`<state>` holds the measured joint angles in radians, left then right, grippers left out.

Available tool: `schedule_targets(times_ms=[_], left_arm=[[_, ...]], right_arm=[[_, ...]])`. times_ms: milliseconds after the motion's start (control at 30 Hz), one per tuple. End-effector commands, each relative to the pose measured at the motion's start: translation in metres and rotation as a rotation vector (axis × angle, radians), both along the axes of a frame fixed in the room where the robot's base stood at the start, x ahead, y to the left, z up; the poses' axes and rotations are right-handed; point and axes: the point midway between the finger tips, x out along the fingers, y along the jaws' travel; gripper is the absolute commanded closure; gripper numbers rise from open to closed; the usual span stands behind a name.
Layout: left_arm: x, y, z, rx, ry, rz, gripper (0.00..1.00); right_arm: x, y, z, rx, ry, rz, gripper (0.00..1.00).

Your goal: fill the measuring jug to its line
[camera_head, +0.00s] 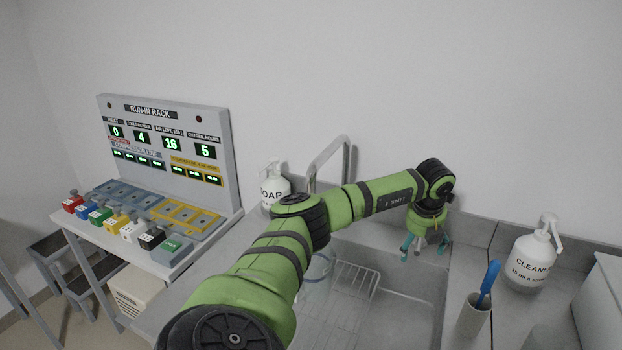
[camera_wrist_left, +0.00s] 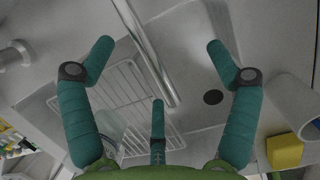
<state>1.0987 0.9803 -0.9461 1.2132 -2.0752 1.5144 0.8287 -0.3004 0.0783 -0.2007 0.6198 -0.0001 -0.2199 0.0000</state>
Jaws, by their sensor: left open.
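A clear vessel, apparently the measuring jug (camera_head: 318,272), stands in the sink (camera_head: 408,305) by the wire rack, partly hidden by my left arm. A faint clear rim also shows at the lower left of the left wrist view (camera_wrist_left: 110,124). Its line and water level cannot be made out. The metal tap (camera_head: 332,150) arches behind my arm. Its spout crosses the left wrist view (camera_wrist_left: 148,50) between the fingers. My left gripper (camera_head: 425,245) is open and empty, pointing down over the sink's right part. My right gripper is not in view.
A wire rack (camera_head: 352,290) lies in the sink. A soap bottle (camera_head: 274,190) stands left of the tap. A cleaner bottle (camera_head: 533,262) and a cup (camera_head: 472,318) with a blue brush stand right. A yellow sponge (camera_wrist_left: 284,151) shows below. The run-in rack (camera_head: 165,150) stands left.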

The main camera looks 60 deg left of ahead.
Motion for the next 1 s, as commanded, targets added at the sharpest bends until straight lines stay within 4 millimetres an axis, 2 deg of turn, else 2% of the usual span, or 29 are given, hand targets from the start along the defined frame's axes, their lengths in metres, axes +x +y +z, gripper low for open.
schedule_targets(times_ms=[267,1000], left_arm=[[0.001,-0.002,0.001,-0.001,0.0,-0.001,0.12],[0.025,-0.031,0.0,-0.003,0.0,-0.001,0.12]], right_arm=[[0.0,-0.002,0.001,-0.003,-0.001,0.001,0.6],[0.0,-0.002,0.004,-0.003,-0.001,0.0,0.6]])
